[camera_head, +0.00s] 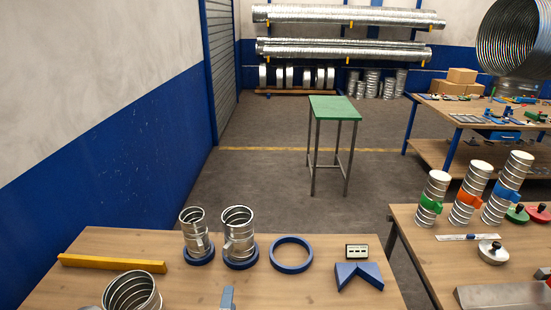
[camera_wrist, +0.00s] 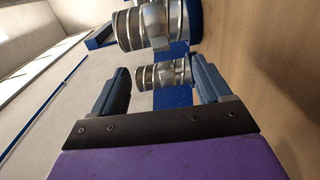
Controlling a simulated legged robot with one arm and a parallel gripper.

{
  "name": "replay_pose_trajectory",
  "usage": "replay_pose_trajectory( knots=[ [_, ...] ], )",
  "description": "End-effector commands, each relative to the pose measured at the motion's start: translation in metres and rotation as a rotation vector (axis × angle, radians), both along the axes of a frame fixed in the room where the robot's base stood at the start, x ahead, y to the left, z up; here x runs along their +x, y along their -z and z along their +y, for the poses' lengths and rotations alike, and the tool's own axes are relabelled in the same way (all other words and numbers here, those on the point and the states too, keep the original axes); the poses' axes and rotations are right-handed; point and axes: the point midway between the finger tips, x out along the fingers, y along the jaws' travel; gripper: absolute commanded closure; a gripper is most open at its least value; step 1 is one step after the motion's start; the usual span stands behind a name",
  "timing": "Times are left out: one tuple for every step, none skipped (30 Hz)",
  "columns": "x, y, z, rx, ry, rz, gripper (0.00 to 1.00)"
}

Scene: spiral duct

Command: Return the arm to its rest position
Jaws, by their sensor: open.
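My gripper (camera_wrist: 160,66) is open in the wrist view, its two blue-grey fingers spread apart. Nothing is visibly clamped between them. A silver duct piece (camera_wrist: 150,76) shows beyond the fingers, through the gap, and a larger duct piece (camera_wrist: 128,28) shows past it. In the head view, a small blue-grey upright part (camera_head: 228,297) shows at the bottom edge; I cannot tell whether it is a finger of mine. The rest of my arm is not clearly seen there.
On the wooden table (camera_head: 190,290), two duct pieces (camera_head: 195,235) (camera_head: 239,238) stand in blue rings. An empty blue ring (camera_head: 292,255), a blue V-block (camera_head: 359,276), a yellow bar (camera_head: 112,263) and an open duct (camera_head: 132,291) are nearby. A green-topped stand (camera_head: 335,108) stands beyond on open floor.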

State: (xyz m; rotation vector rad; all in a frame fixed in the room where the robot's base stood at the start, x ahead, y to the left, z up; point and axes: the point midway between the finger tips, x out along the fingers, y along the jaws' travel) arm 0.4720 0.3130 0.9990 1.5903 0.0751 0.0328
Motion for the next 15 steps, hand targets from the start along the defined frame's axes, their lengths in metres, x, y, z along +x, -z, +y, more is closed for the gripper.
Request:
replay_pose_trajectory(
  knots=[
    [0.005,0.000,-0.003,0.028,0.014,0.026,0.23],
    [0.008,0.000,-0.006,0.050,0.024,0.048,0.23],
    [0.013,0.000,-0.009,0.090,0.041,0.086,0.23],
    [0.017,0.001,-0.012,0.125,0.055,0.121,0.23],
    [0.020,0.001,-0.015,0.162,0.069,0.156,0.23],
    [0.025,0.002,-0.020,0.215,0.092,0.211,0.23],
    [0.028,0.002,-0.023,0.258,0.107,0.251,0.23],
    [0.030,0.001,-0.026,0.298,0.123,0.293,0.23],
    [0.032,0.002,-0.030,0.351,0.144,0.349,0.23],
    [0.034,0.000,-0.033,0.392,0.158,0.385,0.23],
    [0.035,-0.001,-0.035,0.430,0.173,0.426,0.23],
    [0.035,-0.002,-0.039,0.479,0.192,0.478,0.23],
    [0.036,-0.005,-0.042,0.517,0.205,0.512,0.23],
    [0.035,-0.006,-0.044,0.551,0.220,0.551,0.23],
    [0.034,-0.010,-0.048,0.596,0.238,0.598,0.23]
  ],
)
